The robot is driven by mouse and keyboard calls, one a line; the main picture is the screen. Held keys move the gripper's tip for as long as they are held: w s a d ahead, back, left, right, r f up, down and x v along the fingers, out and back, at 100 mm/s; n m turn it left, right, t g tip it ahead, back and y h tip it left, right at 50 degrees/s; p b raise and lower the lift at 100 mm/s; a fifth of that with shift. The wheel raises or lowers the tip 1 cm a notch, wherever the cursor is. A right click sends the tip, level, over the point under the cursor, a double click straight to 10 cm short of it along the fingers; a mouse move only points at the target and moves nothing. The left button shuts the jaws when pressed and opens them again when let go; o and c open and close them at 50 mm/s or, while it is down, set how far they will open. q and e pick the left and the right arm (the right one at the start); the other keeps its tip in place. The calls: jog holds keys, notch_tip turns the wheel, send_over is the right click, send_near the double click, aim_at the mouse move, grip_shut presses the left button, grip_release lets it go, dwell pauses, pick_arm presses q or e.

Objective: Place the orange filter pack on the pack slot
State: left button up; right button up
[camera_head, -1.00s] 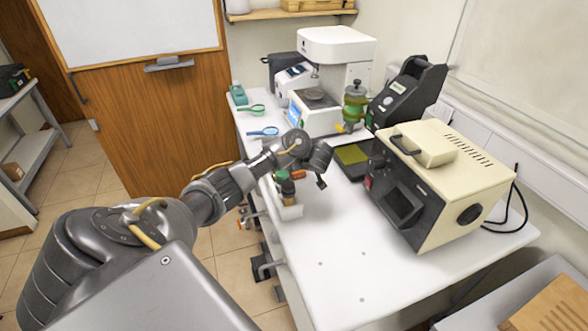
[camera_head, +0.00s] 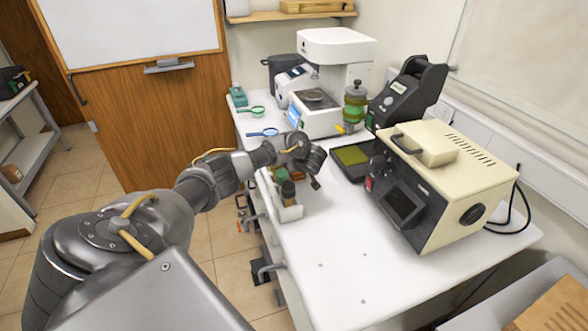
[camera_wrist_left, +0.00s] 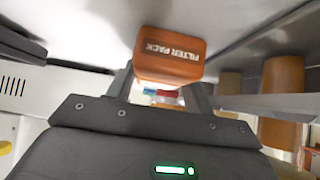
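The orange filter pack (camera_wrist_left: 170,55), a small rounded block with "FILTER PACK" on its face, shows in the left wrist view at the white table surface. It lies right at the fingertips of my left gripper (camera_wrist_left: 163,82). The fingers stand well apart, one at each side of the pack's near end; firm contact is not visible. My right gripper is out of view. I cannot identify the pack slot.
A white tray (camera_head: 290,212) with dark bottles stands close beside my left gripper. A beige and black tester (camera_head: 440,185) is at the right, with a dark tray with a yellow-green inside (camera_head: 351,154) beside it. The front table area is clear.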

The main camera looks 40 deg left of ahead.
pick_arm(q)
jog(key=c, duration=0.6)
jog(key=shift+c, duration=0.2)
jog(key=shift+r, duration=0.15)
notch_tip(320, 180, up, 10)
jog(key=p, duration=0.2)
jog(key=d+r+m+t+h+b, duration=0.1)
jog(key=d+m+t, duration=0.15)
jog(key=d, duration=0.65)
jog(key=s+d+r+m+t+h+b, duration=0.1)
jog(key=s+d+m+h, duration=0.2)
jog(key=s+d+m, duration=0.2)
jog(key=s+d+r+m+t+h+b, duration=0.1)
jog(key=s+d+m+h, duration=0.3)
jog(key=s+d, duration=0.8)
jog(key=d+m, duration=0.1)
jog(key=d, duration=0.5)
jog(key=shift+r+t+b, duration=0.35)
jog(key=shift+b, duration=0.05)
